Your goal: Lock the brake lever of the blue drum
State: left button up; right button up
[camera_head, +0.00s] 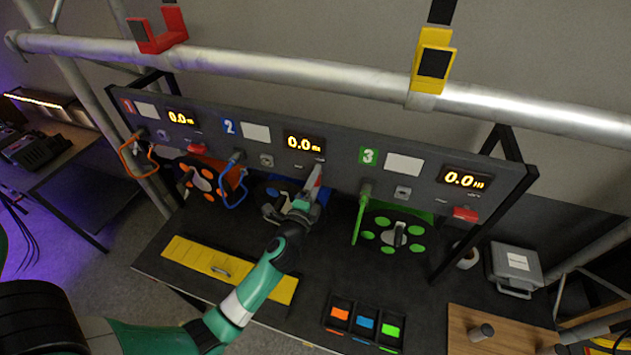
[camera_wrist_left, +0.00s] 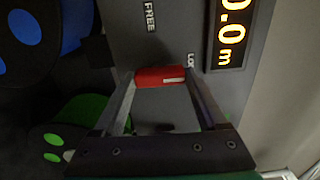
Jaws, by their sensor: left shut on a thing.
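The blue drum (camera_head: 270,190) sits under panel section 2 in the head view, partly hidden by my left gripper (camera_head: 314,178). In the left wrist view, blue drum parts (camera_wrist_left: 75,30) show at the upper left. A red brake lever handle (camera_wrist_left: 161,76) lies between the two fingers of my left gripper (camera_wrist_left: 160,85), which is shut on it. The handle is beside the partly covered LOCK lettering (camera_wrist_left: 193,60); the FREE lettering (camera_wrist_left: 150,15) is farther off. My right gripper is in neither view.
The orange drum (camera_head: 203,180) and green drum (camera_head: 393,235) flank the blue one. Other red levers (camera_head: 197,148) (camera_head: 465,214) are on the panel. A yellow strip (camera_head: 200,258), a tray of coloured tags (camera_head: 364,322) and a grey case (camera_head: 515,268) sit on the bench.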

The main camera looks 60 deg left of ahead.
pick_arm(q)
jog(key=o, duration=1.3)
jog(key=b+v, duration=0.2)
jog(key=v, duration=0.9)
jog(key=shift+s+d, duration=0.2)
jog(key=shift+d, duration=0.05)
jog(key=shift+r, duration=0.1)
